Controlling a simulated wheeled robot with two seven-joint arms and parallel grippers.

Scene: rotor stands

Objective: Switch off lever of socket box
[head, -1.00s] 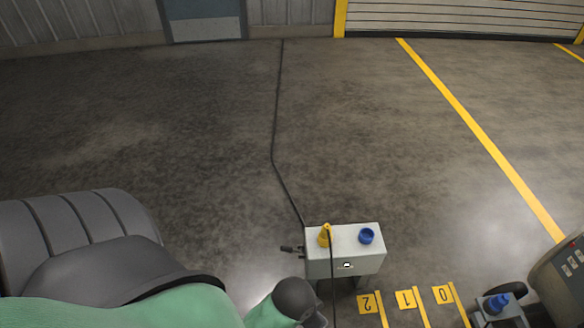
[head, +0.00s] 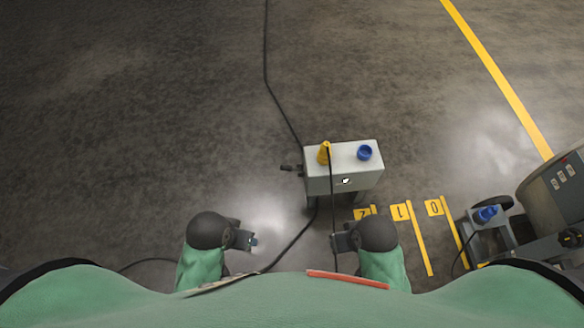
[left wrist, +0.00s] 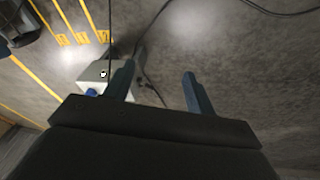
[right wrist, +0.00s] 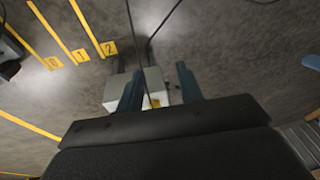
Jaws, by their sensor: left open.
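The white socket box (head: 343,168) stands on the floor ahead of me. A yellow plug (head: 323,152) and a blue socket (head: 364,152) are on its top. A dark lever (head: 290,168) sticks out from its left side. My left gripper (head: 252,241) is low and left of the box, apart from it; in the left wrist view its two fingers (left wrist: 158,70) are spread and empty. My right gripper (head: 340,238) is in front of the box; in the right wrist view its fingers (right wrist: 157,80) are spread, with the box beyond them. Neither gripper touches the lever.
Black cables (head: 283,118) run over the floor and in front of the box. Yellow numbered floor markings (head: 400,212) lie to its right. A grey machine with a blue plug (head: 487,214) stands at the far right. The floor left of the box is mostly clear.

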